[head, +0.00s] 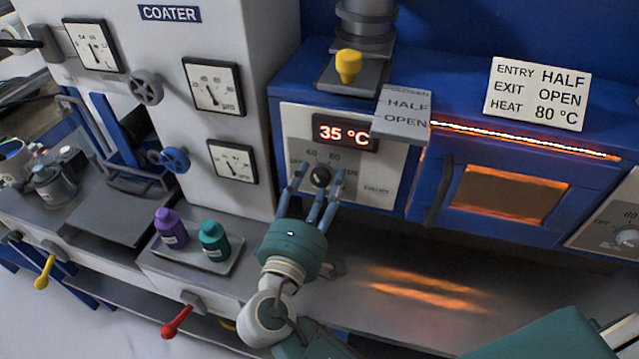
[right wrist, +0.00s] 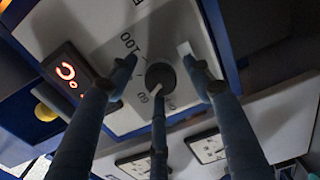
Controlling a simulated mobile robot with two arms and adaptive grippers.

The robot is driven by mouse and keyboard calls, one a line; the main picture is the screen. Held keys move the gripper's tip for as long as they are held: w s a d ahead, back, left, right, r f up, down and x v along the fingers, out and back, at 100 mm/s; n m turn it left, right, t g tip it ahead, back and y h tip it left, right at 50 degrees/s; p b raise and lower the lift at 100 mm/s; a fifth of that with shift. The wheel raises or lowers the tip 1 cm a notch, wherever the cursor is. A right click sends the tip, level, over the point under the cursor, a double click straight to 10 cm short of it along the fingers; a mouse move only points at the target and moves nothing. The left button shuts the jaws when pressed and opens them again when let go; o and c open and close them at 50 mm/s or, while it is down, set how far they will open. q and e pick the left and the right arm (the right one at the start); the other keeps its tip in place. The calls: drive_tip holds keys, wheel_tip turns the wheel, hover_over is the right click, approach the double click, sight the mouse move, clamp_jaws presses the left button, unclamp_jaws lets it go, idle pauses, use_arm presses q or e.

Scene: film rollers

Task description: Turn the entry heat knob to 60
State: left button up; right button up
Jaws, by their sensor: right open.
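The entry heat knob (head: 320,176) is a small dark round knob on the pale panel (head: 378,160) under a red display (head: 345,133) reading 35 °C. Numbers 60, 80 and 100 are printed around it. In the right wrist view the knob (right wrist: 160,77) has a white mark at its lower edge, toward the side where 60 is printed; the exact setting cannot be told. My right gripper (head: 320,186) is open, its three blue-grey fingers spread around the knob. They also show in the right wrist view (right wrist: 160,82), apart from the knob. My left gripper is not in view.
A yellow knob (head: 348,66) and a tilted HALF/OPEN plate (head: 404,116) sit above the panel. A sign (head: 538,93) reads entry half, exit open, heat 80 °C. A glowing oven window (head: 508,194) is right. Purple (head: 170,228) and teal (head: 214,241) bottles stand left of my arm.

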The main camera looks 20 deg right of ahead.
drive_tip(key=v, duration=1.2)
